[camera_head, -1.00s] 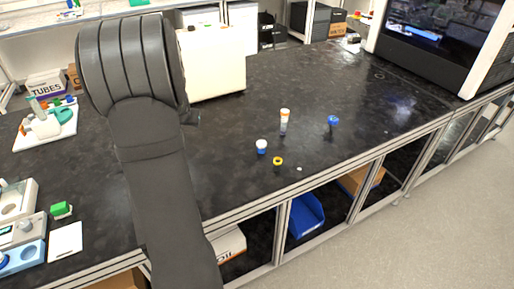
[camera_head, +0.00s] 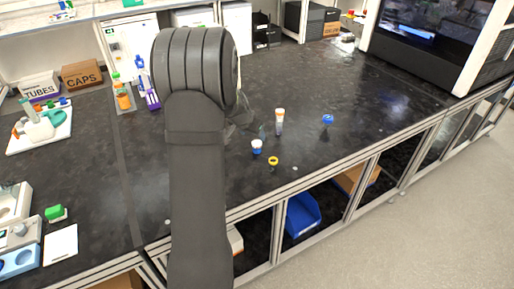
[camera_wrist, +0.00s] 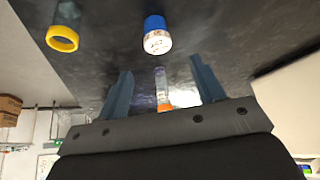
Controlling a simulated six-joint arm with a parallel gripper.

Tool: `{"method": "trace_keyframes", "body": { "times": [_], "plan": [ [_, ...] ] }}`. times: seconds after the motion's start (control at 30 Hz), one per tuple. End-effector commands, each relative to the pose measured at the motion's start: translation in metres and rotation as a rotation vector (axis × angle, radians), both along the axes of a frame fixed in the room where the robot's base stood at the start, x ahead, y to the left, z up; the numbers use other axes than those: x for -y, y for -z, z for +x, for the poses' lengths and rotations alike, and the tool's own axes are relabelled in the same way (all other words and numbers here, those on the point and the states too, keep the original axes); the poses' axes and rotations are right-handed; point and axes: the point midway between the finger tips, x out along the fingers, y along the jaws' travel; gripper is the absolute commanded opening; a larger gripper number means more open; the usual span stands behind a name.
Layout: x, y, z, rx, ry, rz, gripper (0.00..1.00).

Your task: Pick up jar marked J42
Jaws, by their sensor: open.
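A small jar (camera_head: 257,146), white on top and blue below, stands on the black bench in the head view. In the wrist view this white-and-blue jar (camera_wrist: 157,40) appears beyond the fingertips, with dark writing on its white part that is too small to read surely. My gripper (camera_wrist: 160,78) is open and empty. In the head view it is mostly hidden behind my arm.
A yellow ring-shaped item (camera_head: 273,161) is close in front of the jar, and a blue-topped item (camera_head: 328,119) stands farther right. A small white piece (camera_head: 295,168) lies near the front edge. The bench right of these is clear up to a large machine (camera_head: 430,45).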

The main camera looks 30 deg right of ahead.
Motion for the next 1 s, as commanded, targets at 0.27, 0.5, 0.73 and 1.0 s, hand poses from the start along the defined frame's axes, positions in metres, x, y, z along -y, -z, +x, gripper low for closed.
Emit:
{"method": "trace_keyframes", "body": {
  "times": [0.27, 0.5, 0.73, 1.0],
  "plan": [
    [0.013, 0.029, 0.009, 0.0, -0.001, 0.0, 0.62],
    [0.019, 0.049, 0.011, -0.002, 0.0, 0.001, 0.62],
    [0.029, 0.075, 0.017, 0.0, -0.001, 0.001, 0.62],
    [0.032, 0.08, 0.019, 0.0, -0.001, 0.0, 0.62]
  ]
}}
